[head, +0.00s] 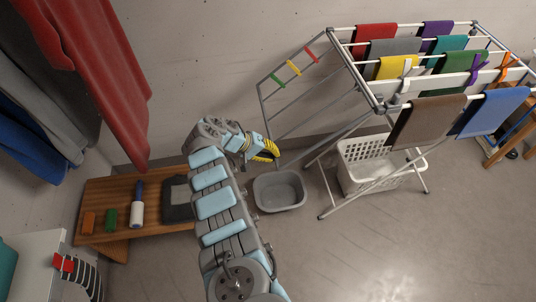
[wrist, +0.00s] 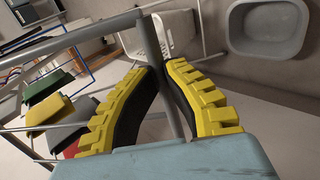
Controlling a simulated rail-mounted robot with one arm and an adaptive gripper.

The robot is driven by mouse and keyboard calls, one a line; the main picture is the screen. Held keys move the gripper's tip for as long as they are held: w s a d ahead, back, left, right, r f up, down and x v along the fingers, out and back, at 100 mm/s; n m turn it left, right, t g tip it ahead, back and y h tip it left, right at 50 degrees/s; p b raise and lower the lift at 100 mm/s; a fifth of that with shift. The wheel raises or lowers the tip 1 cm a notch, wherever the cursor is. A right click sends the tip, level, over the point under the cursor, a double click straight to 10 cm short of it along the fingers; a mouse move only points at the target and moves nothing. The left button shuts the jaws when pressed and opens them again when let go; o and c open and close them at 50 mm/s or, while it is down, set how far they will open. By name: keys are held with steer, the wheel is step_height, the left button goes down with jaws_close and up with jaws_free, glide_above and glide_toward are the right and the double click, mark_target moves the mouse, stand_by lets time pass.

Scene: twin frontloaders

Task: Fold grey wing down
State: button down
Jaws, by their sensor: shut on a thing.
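The drying rack (head: 405,62) stands at the right in the head view. Its grey wing (head: 268,116) is a tube frame on the rack's left side, sloping down and outward from the top edge. Red, yellow and green clips sit on it. My gripper (head: 270,152) is at the wing's lower outer corner. In the wrist view, the yellow-padded fingers of my gripper (wrist: 160,72) are shut around a grey tube of the wing (wrist: 153,40). The tube's part deep between the pads is partly hidden.
A grey basin (head: 279,205) is on the floor just below the gripper. A white laundry basket (head: 352,182) stands under the rack. Several cloths hang on the rack. A wooden bench (head: 95,193) is at the left, with garments hanging above it. The floor in front is clear.

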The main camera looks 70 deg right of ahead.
steer(key=shift+s+d+f, duration=0.2)
steer(key=shift+s, duration=0.2)
steer(key=shift+f, duration=0.15)
steer(key=shift+s+d+f+b, duration=0.15)
steer(key=shift+s+f+b, duration=0.15)
steer(key=shift+f+b, duration=0.15)
steer(key=b+x, duration=0.2)
steer(key=x, duration=0.3)
steer(key=shift+r, duration=0.1)
steer(key=shift+b, duration=0.3)
